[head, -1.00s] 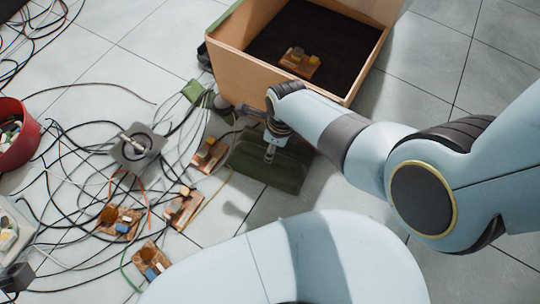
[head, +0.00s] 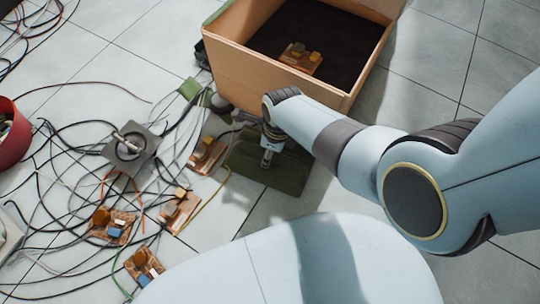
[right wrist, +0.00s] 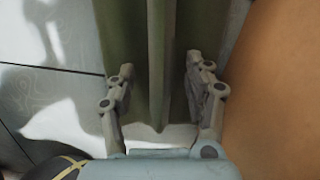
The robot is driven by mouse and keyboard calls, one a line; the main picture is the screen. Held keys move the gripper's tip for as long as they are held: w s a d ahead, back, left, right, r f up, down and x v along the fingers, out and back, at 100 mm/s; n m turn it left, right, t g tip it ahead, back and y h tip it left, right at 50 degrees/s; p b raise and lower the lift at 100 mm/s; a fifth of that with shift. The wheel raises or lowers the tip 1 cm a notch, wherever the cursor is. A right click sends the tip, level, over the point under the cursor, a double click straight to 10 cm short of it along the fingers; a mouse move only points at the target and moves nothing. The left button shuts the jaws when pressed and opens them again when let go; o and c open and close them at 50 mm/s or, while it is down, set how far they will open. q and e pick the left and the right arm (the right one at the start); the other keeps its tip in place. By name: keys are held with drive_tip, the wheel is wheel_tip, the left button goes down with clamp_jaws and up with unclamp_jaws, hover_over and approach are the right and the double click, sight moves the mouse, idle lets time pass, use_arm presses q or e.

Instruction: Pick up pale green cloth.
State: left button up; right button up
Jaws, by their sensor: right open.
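A folded-looking green cloth (head: 284,178) lies on the floor tiles just in front of the wooden box; it looks dull olive green. My right gripper (head: 267,157) is over the cloth, pointing down, and hides part of it in the head view. In the right wrist view the cloth (right wrist: 160,40) shows a raised upright fold along its middle. The open fingers of my right gripper (right wrist: 159,82) stand on either side of this fold, with gaps to it. My left gripper is not in view.
The wooden box (head: 240,77) with a dark inside stands just behind the cloth, and its wall (right wrist: 275,90) is close right of the fingers. Tangled cables, several circuit boards (head: 180,208) and a grey square device (head: 131,146) lie left. The floor at right is clear.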

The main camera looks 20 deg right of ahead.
clamp_jaws()
idle(0.4)
